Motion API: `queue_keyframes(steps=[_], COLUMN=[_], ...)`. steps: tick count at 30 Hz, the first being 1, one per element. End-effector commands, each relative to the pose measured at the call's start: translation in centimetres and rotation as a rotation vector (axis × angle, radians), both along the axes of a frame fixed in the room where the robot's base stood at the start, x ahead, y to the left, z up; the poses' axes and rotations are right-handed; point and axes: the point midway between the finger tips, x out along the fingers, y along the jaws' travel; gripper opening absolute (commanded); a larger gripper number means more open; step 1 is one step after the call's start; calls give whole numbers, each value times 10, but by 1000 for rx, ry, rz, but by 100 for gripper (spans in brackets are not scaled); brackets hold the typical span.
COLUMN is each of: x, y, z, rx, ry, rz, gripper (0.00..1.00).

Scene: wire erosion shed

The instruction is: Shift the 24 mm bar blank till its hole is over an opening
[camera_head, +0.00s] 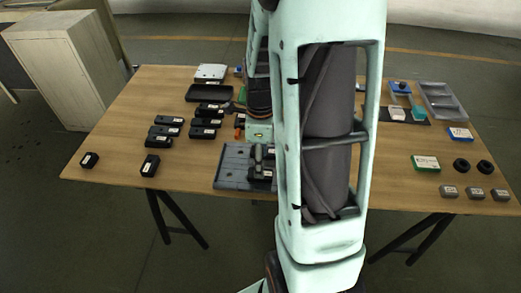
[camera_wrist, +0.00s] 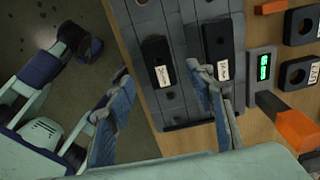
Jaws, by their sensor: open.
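In the wrist view two black bar blanks with white labels lie side by side on a grey plate (camera_wrist: 178,105): a left blank (camera_wrist: 154,50) and a right blank (camera_wrist: 217,38). The labels are too small to read, so I cannot tell which is the 24 mm one. My gripper (camera_wrist: 162,76) is open and empty; the left blank shows between its fingers, and the right finger overlaps the near end of the right blank. Whether their holes lie over openings is not clear. In the head view the grey plate (camera_head: 230,168) is partly hidden by my arm.
More black blocks with holes (camera_wrist: 298,75), a device with a green display (camera_wrist: 263,66) and an orange part (camera_wrist: 297,128) lie right of the plate. Several black blocks (camera_head: 203,133) stand left on the table (camera_head: 110,125).

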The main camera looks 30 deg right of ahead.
Motion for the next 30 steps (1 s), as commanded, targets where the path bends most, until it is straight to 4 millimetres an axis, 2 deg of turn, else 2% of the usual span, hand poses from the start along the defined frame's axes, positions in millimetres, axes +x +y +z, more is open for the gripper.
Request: queue_keyframes(steps=[3, 9, 22, 30], x=[-1, 0, 0, 0], y=[0, 0, 0, 0], z=[-23, -46, -52, -52], rx=[1, 0, -1, -1], ry=[4, 1, -1, -1], rz=[0, 1, 1, 1], gripper=[49, 49, 49, 20])
